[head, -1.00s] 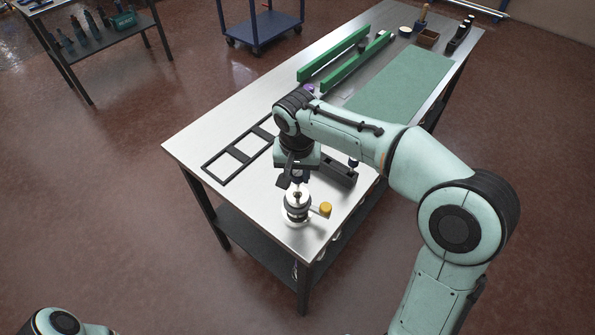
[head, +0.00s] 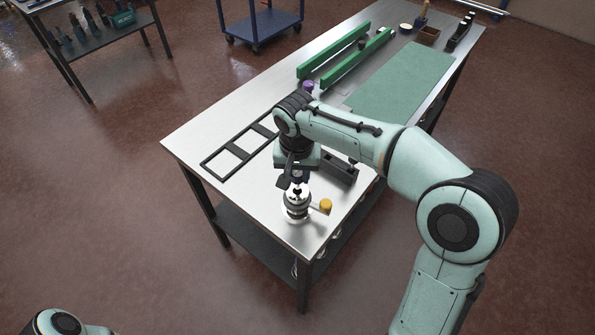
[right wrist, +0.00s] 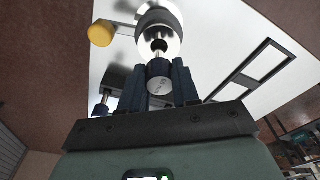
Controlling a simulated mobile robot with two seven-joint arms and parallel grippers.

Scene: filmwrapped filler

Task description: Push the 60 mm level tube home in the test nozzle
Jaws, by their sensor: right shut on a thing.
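The test nozzle (head: 296,211) stands upright near the front corner of the steel table, a round metal body with dark bands and a yellow knob on its side. It also shows in the right wrist view (right wrist: 158,20). My right gripper (right wrist: 160,88) is above it, its dark blue fingers shut on the level tube (right wrist: 160,86). The tube's silver round end carries small print, and its thin stem points at the nozzle's dark mouth. How deep the stem sits there I cannot tell. In the head view my right gripper (head: 296,182) hides most of the tube. My left gripper is out of view.
A dark slotted holder (head: 340,168) lies just behind the nozzle. A black open frame (head: 228,158) lies to the left, with bare steel around it. Green rails (head: 335,52) and a green mat (head: 402,82) lie farther back.

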